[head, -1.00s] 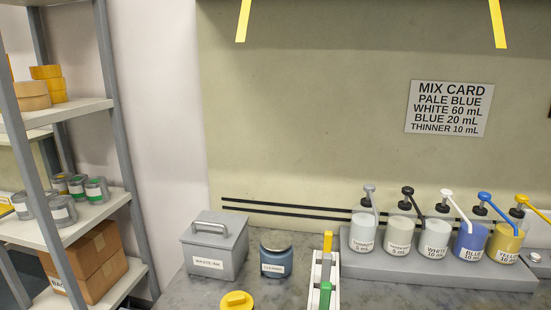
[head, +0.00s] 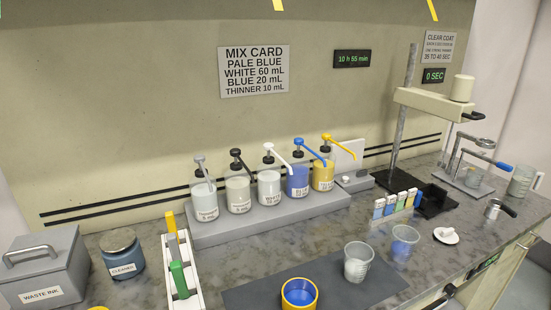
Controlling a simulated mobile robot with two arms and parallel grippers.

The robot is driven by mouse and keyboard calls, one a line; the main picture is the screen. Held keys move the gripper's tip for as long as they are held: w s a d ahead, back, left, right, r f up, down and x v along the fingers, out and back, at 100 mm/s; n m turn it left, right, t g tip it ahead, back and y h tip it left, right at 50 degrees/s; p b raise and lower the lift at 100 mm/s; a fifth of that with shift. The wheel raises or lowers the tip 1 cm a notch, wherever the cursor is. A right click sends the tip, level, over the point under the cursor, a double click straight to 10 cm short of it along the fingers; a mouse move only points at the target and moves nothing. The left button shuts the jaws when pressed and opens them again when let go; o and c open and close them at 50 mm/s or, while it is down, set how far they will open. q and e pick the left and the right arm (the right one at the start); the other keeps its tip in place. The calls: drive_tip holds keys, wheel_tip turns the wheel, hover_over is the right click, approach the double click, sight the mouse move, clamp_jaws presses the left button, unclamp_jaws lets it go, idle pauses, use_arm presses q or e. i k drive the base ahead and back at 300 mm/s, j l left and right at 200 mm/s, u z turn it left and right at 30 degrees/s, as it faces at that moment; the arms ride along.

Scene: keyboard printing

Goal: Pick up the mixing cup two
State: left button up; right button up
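A clear, whitish cup (head: 358,262) stands upright on the counter, at the right part of a dark mat. A second clear cup (head: 403,243) with a blue tint stands behind it and to its right. A yellow-rimmed container (head: 299,294) with blue inside stands at the front of the mat, partly cut off by the bottom edge. I cannot read a number on any of these, so I cannot tell which is mixing cup two. Neither of my grippers is in view.
Several pump bottles (head: 268,187) stand on a grey platform (head: 215,232) at the back. A white rack (head: 179,265), a blue-grey jar (head: 122,253) and a waste ink box (head: 45,268) are at left. A stand (head: 398,125) and a clamp device (head: 474,165) are at right. The mat (head: 250,291) has bare room.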

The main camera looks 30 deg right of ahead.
sight(405, 239)
drive_tip(key=z, duration=1.15)
